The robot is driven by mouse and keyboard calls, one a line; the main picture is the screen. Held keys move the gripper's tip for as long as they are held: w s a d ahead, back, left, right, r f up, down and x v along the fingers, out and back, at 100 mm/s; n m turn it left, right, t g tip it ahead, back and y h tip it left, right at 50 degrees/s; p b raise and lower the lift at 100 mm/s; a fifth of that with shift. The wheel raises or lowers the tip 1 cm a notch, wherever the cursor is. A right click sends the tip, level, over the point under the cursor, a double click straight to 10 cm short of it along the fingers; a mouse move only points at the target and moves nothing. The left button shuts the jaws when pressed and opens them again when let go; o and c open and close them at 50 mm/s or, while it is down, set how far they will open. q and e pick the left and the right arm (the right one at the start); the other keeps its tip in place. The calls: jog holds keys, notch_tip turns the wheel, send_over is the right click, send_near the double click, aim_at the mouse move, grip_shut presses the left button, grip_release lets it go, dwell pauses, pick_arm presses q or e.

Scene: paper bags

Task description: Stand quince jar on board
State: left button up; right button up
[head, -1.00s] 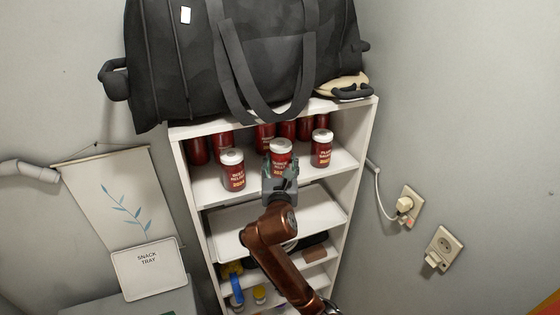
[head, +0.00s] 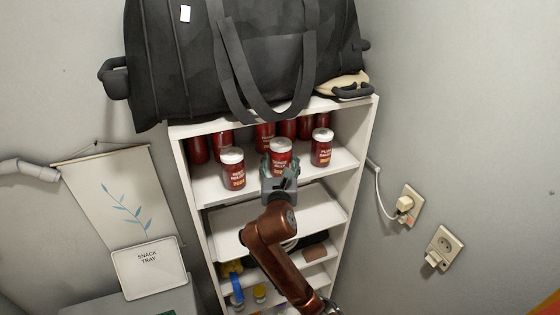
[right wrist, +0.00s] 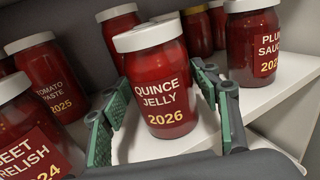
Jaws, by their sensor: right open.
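The quince jar (head: 281,150), dark red with a white lid, stands upright at the front of the top shelf, between two other front jars. In the right wrist view the jar (right wrist: 160,85) shows its label, "QUINCE JELLY 2026". My right gripper (head: 280,172) is open at the jar, and in the right wrist view its green-padded fingers (right wrist: 160,105) lie on either side of it. I cannot tell whether they touch it. A pale flat panel (head: 222,238) lies on the shelf below; I cannot tell if it is the board. My left gripper is out of view.
The beet relish jar (head: 233,172) stands left of the quince jar and the plum sauce jar (head: 321,150) right, with several jars behind. A black bag (head: 180,70) sits on top of the shelf unit. A "SNACK TRAY" panel (head: 150,282) stands at lower left.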

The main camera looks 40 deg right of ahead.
jog(key=o, duration=0.5)
jog(key=shift+o, duration=0.2)
jog(key=shift+f, duration=0.1)
